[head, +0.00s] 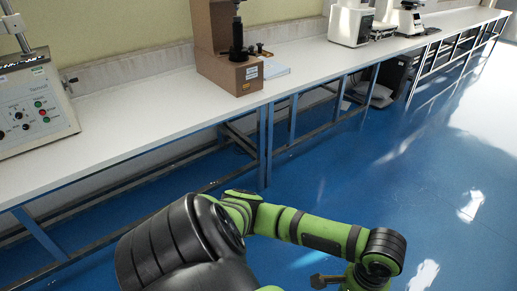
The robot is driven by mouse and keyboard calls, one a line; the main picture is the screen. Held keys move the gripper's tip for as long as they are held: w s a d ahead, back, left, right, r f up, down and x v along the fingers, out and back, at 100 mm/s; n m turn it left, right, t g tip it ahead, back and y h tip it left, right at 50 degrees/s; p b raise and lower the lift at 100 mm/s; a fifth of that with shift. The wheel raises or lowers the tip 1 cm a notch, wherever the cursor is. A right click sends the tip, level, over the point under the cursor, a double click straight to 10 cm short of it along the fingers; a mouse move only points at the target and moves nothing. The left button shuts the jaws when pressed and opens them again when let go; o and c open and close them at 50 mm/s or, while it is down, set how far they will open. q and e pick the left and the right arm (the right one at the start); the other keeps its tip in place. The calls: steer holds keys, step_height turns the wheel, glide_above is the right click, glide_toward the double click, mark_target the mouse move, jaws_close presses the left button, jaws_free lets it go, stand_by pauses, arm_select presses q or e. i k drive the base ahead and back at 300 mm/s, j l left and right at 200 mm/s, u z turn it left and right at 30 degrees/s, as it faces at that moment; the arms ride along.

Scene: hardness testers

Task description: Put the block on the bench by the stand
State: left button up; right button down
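A brown box-like stand (222,40) with a black upright instrument (237,38) is on the white bench (150,95), at the upper middle of the head view. A flat pale piece (275,69) lies on the bench just right of the stand. I cannot make out a block for certain. A green and black arm of mine reaches across the bottom, in front of the bench and apart from it. A small dark part shows by its far end at the bottom edge; I cannot tell what it is. Neither gripper is clearly in view.
A grey tester with a control panel (33,103) stands at the bench's left end. White instruments (351,22) stand farther right. The bench top between tester and stand is clear. Blue bench legs and a dark box (397,72) are below. The blue floor (440,170) is open at right.

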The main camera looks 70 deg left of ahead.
mark_target(157, 113)
steer(key=j+u, duration=1.15)
steer(key=i+j+u, duration=0.2)
steer(key=j+u, duration=0.2)
steer(key=j, duration=0.1)
